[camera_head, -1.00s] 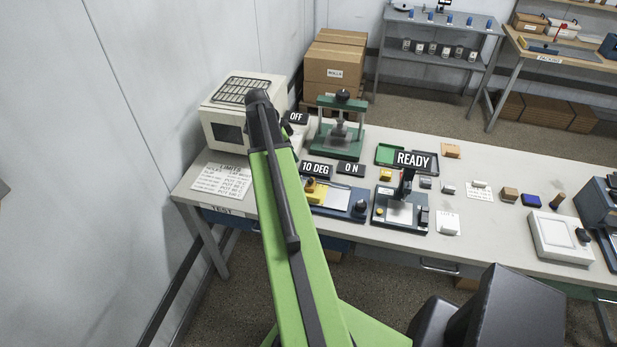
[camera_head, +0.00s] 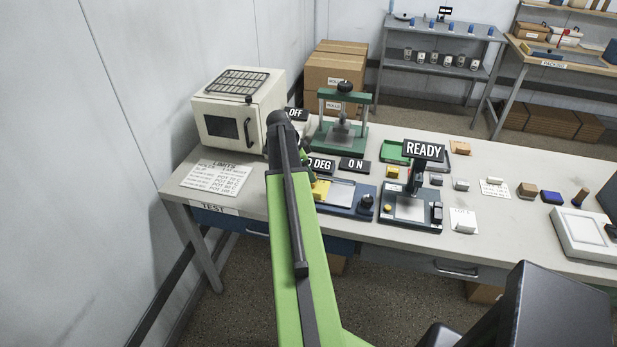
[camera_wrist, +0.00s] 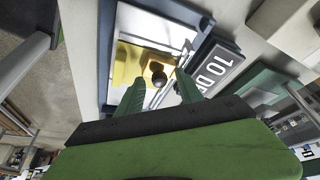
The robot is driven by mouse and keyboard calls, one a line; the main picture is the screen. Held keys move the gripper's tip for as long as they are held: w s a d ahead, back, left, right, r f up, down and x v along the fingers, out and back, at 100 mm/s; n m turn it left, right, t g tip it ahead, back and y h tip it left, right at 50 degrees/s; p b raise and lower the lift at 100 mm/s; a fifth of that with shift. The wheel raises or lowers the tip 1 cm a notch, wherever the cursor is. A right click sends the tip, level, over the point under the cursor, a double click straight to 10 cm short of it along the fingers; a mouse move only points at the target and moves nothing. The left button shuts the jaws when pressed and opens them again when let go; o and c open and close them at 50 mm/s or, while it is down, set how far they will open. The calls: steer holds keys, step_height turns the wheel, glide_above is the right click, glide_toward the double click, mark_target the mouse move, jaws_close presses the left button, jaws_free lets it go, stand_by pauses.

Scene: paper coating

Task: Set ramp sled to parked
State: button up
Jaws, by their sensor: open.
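The ramp device (camera_head: 348,196) is a blue-framed unit with a pale plate on the bench, beside the "10 DEG" sign (camera_head: 321,164), which my arm partly covers. Its yellow sled (camera_head: 320,188) sits at the left end, partly behind my arm. In the wrist view the yellow sled (camera_wrist: 130,62) carries a dark round knob (camera_wrist: 158,72). My gripper (camera_wrist: 159,80) is open, with its two green fingers on either side of the knob in the picture. I cannot tell whether they touch it. In the head view my arm mostly hides the gripper.
A cream oven (camera_head: 240,108) and a green press (camera_head: 343,120) stand behind. The "READY" stand (camera_head: 412,205) is close on the right. A limits sheet (camera_head: 217,178) lies left of my arm.

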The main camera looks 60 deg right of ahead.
steer(key=shift+r, duration=0.1)
steer(key=shift+c, duration=0.4)
jaws_close()
stand_by(0.8)
